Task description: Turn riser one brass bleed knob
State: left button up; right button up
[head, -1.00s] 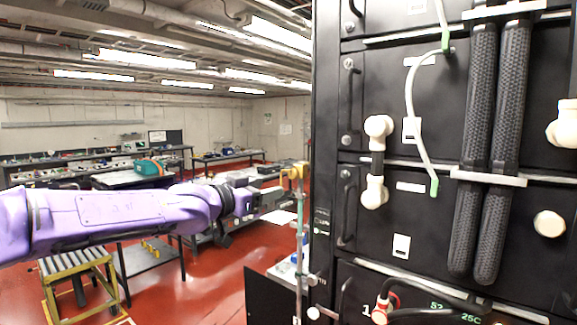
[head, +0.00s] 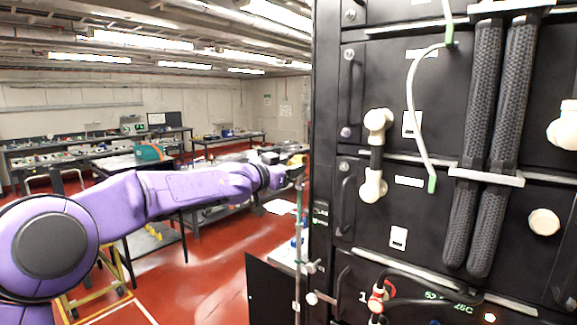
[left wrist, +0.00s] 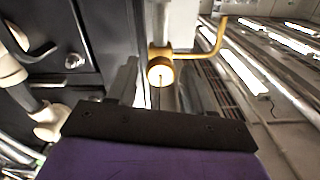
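The brass bleed knob (left wrist: 160,72) shows in the left wrist view as a round yellow end on a brass fitting, with a bent brass arm going off to the upper right. In the head view a bit of yellow brass (head: 296,160) shows at the top of the thin riser pipe (head: 299,225), mostly hidden by my left gripper (head: 291,172). In the left wrist view my left gripper's fingers stand apart, one on each side of the knob, with gaps showing between. Whether either finger touches it is unclear. My right gripper is not in view.
The black battery rack (head: 325,120) stands just right of the riser, with hoses, white fittings and ribbed black conduits. A dark panel (head: 272,293) is low beside the riser. Workbenches (head: 165,160) and a yellow-framed stand (head: 95,295) are behind my left arm.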

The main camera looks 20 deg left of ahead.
pick_arm(q)
jog(key=c, duration=0.7)
jog(key=shift+c, duration=0.2)
